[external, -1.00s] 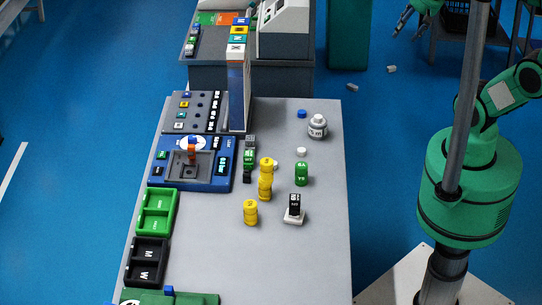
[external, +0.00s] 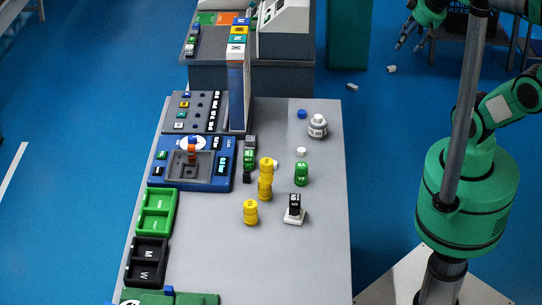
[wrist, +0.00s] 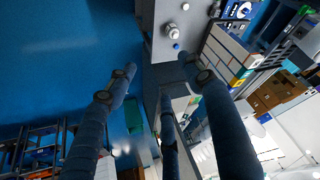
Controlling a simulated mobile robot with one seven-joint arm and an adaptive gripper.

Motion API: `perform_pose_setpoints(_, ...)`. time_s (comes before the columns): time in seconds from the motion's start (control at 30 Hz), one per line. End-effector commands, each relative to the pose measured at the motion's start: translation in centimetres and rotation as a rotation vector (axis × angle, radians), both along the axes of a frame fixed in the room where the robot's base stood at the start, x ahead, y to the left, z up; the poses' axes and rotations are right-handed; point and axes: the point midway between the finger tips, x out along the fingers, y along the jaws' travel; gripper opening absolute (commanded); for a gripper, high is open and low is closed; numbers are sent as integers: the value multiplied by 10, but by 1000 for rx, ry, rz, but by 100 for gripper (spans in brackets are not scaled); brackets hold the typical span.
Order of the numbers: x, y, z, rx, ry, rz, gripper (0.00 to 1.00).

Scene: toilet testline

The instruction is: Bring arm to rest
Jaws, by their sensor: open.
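My gripper (external: 409,42) is at the upper right of the external view. It is raised over the blue floor, to the right of the workbench and clear of it. Its fingers are spread and empty. In the wrist view the dark fingers of my gripper (wrist: 158,76) reach up from the bottom edge, wide apart, with nothing between them. My green arm runs along the right side of the external view, and its upper part is cut off by the frame edge.
A dark rack (external: 465,27) stands behind my gripper. Small pale pieces (external: 352,86) lie on the floor.

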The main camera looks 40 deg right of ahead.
Motion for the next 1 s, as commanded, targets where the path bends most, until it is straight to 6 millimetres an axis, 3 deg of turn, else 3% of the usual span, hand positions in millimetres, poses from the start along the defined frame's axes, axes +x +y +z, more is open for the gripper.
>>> perform_pose_setpoints(0.03,0,0,-15,0,0,0,52)
perform_pose_setpoints(0.1,0,0,-23,0,0,0,52)
perform_pose_setpoints(0.3,0,0,-37,0,0,0,52)
perform_pose_setpoints(1.0,0,0,-37,0,-1,0,52)
